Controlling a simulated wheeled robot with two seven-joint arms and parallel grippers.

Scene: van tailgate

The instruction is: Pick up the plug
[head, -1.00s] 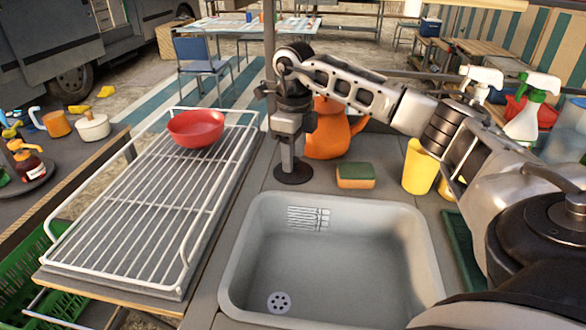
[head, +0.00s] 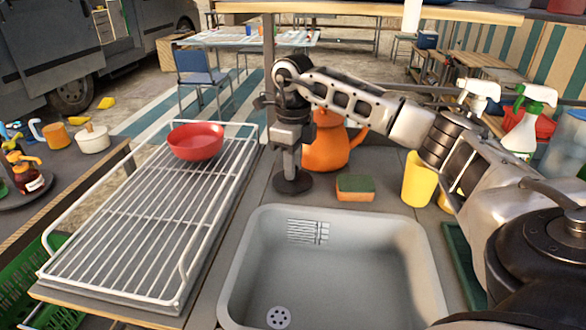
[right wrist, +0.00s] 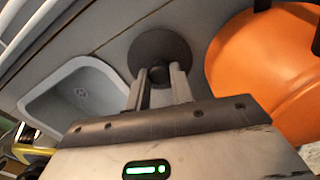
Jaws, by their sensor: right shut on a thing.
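The plug (head: 292,183) is a dark round disc with a small knob on top, behind the back left corner of the sink (head: 432,270). My right gripper (head: 290,168) points down at it from above, shut on its knob. In the right wrist view the disc (right wrist: 160,47) shows beyond the fingers, with the knob (right wrist: 160,75) between the fingertips (right wrist: 160,80). The disc lies flat, at or just above the counter; I cannot tell whether it touches. The sink drain (head: 279,317) is bare. My left gripper is not in view.
An orange kettle (head: 330,148) stands close right of my right gripper. A sponge (head: 355,188) and a yellow cup (head: 417,180) stand further right. A wire rack (head: 130,235) with a red bowl (head: 195,142) is to the left. The sink is empty.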

